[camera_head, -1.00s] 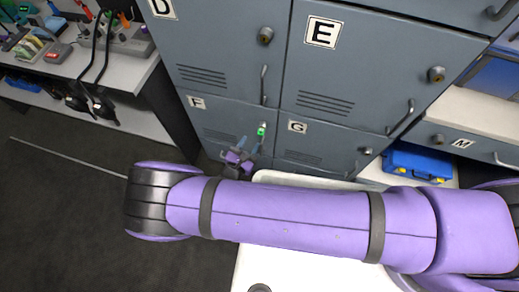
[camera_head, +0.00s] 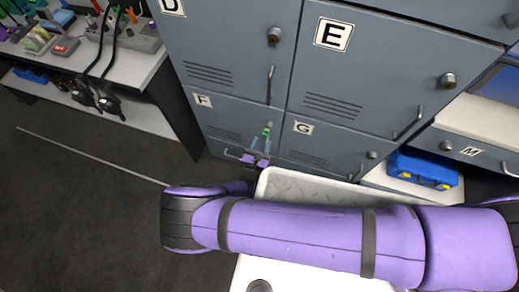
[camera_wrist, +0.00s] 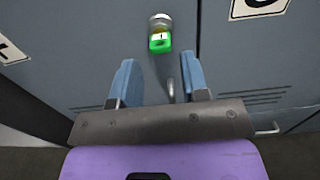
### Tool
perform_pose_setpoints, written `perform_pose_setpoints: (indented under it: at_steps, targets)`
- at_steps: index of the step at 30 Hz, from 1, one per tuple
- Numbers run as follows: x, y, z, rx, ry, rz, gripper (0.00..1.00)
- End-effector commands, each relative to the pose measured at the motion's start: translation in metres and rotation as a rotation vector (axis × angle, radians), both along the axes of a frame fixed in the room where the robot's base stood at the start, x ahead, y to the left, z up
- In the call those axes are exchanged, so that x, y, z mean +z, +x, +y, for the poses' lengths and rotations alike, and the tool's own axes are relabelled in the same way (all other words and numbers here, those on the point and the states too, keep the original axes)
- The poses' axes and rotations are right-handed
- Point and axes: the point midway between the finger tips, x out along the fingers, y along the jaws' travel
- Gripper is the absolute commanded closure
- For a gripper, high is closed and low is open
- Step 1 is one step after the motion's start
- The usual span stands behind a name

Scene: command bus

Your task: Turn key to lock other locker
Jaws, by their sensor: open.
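A green key (camera_wrist: 160,42) sits in the round metal lock of locker F (camera_head: 203,100) in the wrist view. It also shows as a small green spot in the head view (camera_head: 267,132). My gripper (camera_wrist: 159,82) is open and empty, with its two blue fingers spread below the key and apart from it. In the head view my gripper (camera_head: 261,148) is in front of locker F's door, just below the key. Locker G (camera_head: 303,128) is beside it on the right, with its own lock (camera_head: 372,155). A metal handle (camera_wrist: 170,90) shows between the fingers.
Lockers D and E (camera_head: 333,34) are above. A workbench (camera_head: 130,65) with tools and cables stands at the left. A blue box (camera_head: 424,166) sits on a shelf at the right. Dark floor (camera_head: 80,200) is free at the lower left.

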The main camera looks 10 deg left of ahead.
Motion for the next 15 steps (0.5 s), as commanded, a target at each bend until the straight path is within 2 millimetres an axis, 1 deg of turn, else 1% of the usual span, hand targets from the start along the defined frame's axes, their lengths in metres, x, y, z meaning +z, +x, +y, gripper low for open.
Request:
perform_pose_setpoints:
  at_steps: [9, 15]
  targets:
    - [0.001, 0.027, -0.003, -0.001, 0.000, 0.000, 0.58]
    - [0.001, 0.040, -0.004, -0.001, -0.001, 0.000, 0.58]
